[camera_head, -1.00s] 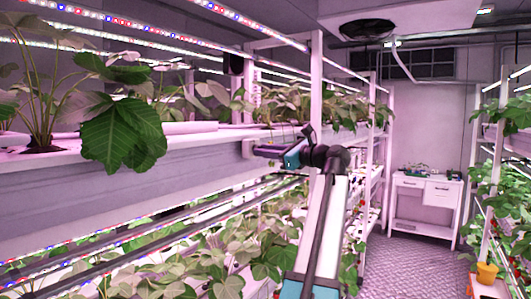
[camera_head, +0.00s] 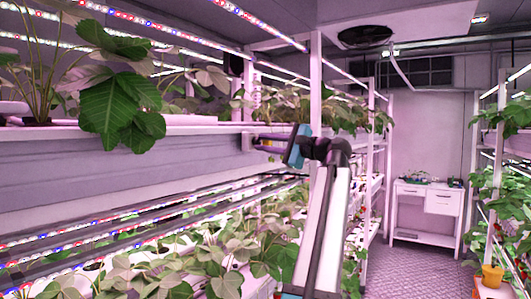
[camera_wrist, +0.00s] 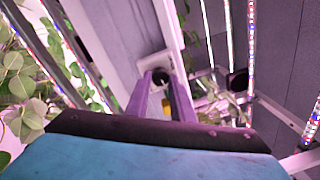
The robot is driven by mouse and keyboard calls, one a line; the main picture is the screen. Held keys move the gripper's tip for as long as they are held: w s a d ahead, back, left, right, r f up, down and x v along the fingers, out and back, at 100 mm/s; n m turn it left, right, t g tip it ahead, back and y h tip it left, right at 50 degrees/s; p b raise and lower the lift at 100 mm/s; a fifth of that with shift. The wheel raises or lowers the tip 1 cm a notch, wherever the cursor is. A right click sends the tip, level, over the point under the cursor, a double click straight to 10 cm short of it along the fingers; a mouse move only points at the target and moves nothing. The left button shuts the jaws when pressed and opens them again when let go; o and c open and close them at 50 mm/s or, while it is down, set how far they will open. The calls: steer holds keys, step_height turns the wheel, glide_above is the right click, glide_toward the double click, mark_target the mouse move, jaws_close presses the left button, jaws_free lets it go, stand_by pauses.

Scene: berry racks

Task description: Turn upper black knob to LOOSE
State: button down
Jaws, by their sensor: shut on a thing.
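My gripper (camera_head: 257,142) is at the pale bracket (camera_head: 246,141) on the front of the left rack, just below the upper shelf edge. In the wrist view, its two purple fingers (camera_wrist: 160,80) are close together and shut on a small dark knob (camera_wrist: 160,74) in front of a pale fitting. The fingers hide most of the knob, and no LOOSE marking can be read.
A large leafy plant (camera_head: 122,95) overhangs the upper shelf at left. More plants (camera_head: 215,265) fill the lower tier below my arm. A small yellow part (camera_wrist: 167,107) shows between my fingers. The aisle floor (camera_head: 415,265) at right is open toward a white table (camera_head: 425,212).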

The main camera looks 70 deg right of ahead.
steer(key=n+b, duration=0.1)
steer(key=n, duration=0.1)
steer(key=n+b, duration=0.2)
steer(key=shift+d+f+y, duration=0.1)
steer(key=shift+f+y, duration=0.1)
steer(key=shift+y, duration=0.1)
steer(key=n+b, duration=0.3)
steer(key=n, duration=0.1)
steer(key=shift+t+b, duration=0.3)
steer(key=shift+r+n+y+b, duration=0.15)
steer(key=shift+n+y+b, duration=0.35)
steer(key=shift+n+b, duration=1.9)
steer(key=shift+n+p, duration=0.35)
steer(key=shift+n, duration=0.05)
steer(key=c, duration=1.5)
jaws_free()
steer(key=shift+c, duration=0.2)
steer(key=shift+r, duration=0.1)
steer(key=shift+s, duration=0.15)
